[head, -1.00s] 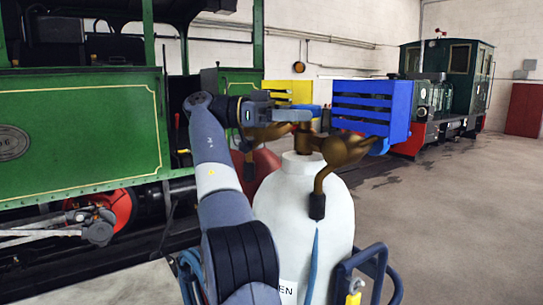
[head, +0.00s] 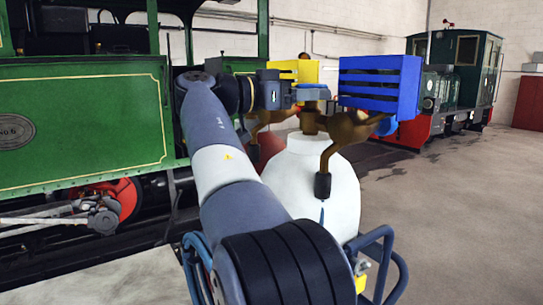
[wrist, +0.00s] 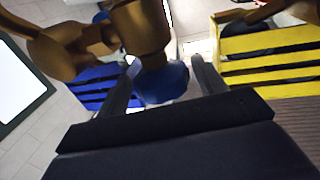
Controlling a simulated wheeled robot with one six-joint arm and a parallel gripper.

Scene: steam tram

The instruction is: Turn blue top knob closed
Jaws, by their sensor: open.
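The blue top knob (wrist: 162,84) sits on a brass valve (head: 310,120) at the top of a white gas cylinder (head: 312,180). In the head view only a thin blue strip of the knob shows above my gripper (head: 312,95). In the wrist view my gripper (wrist: 163,76) is open, with one dark finger on each side of the knob. The knob lies between the fingers; I cannot tell whether either finger touches it. Part of the knob is hidden by the brass body and by my gripper.
Blue cart rails (head: 375,255) flank the cylinder. Open floor (head: 455,220) lies right.

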